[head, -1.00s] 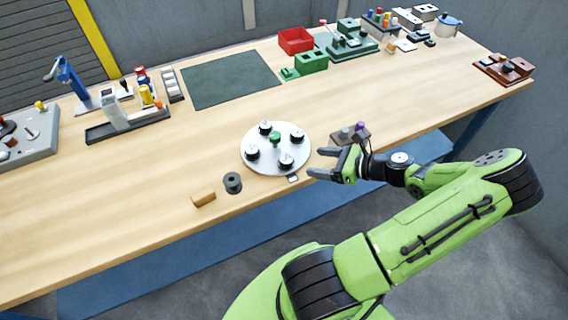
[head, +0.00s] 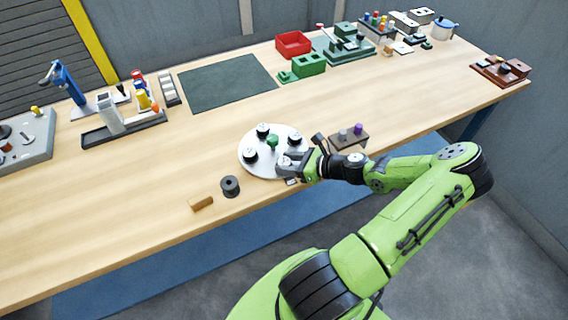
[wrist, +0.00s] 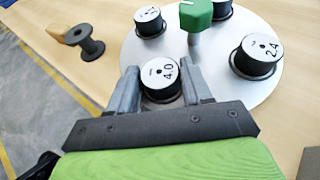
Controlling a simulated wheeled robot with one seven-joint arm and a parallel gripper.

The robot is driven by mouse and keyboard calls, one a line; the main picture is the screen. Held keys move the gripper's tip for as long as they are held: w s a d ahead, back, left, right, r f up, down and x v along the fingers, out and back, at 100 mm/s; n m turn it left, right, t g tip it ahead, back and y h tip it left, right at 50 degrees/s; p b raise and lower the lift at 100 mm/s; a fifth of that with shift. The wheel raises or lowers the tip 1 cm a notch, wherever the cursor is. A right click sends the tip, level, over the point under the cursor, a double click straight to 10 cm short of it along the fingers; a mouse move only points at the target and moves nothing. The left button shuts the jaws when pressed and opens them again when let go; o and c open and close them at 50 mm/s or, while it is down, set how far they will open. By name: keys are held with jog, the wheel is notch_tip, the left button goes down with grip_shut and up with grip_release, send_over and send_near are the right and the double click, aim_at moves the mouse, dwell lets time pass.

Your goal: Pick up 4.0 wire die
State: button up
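The 4.0 wire die (wrist: 160,72) is a black round piece with a white top marked 4.0. It stands upright on the white round plate (head: 250,166), at the side nearest my arm. My gripper (wrist: 162,84) is at this die in the wrist view, one grey finger on each side of it. The fingers look open around the die, with no clear grip on it. In the head view, my gripper (head: 288,167) mostly hides the die.
Other dies stand on the plate, including the 2.4 die (wrist: 257,56), around a green knob (wrist: 196,12). A black spool (head: 230,187) and a wooden block (head: 201,203) lie left of the plate. A small brown stand (head: 348,142) is right. The bench's left front is clear.

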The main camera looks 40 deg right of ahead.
jog(key=c, duration=0.8)
jog(key=shift+r, duration=0.1)
